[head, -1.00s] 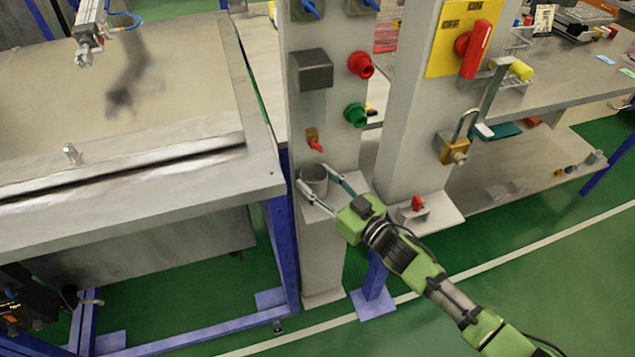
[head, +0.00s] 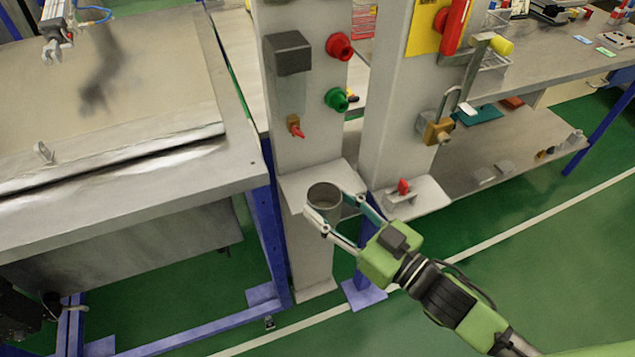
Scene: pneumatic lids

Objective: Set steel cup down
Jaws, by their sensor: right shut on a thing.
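The steel cup (head: 322,203) is a small grey open-topped cylinder, upright, in the middle of the head view. My right gripper (head: 333,207) is shut on it, with one finger on each side. The cup appears at the front edge of a small grey shelf (head: 294,184) on the left grey column (head: 306,130). I cannot tell whether its base touches the shelf or is held just above or in front of it. The fingers hide part of the cup's lower side.
A second column (head: 388,130) carries a padlock (head: 437,130) and a small ledge with a red lever (head: 404,187), just right of the cup. Red (head: 340,46) and green (head: 337,99) knobs stick out above it. A steel-topped bench (head: 130,190) stands left. Green floor is open at right.

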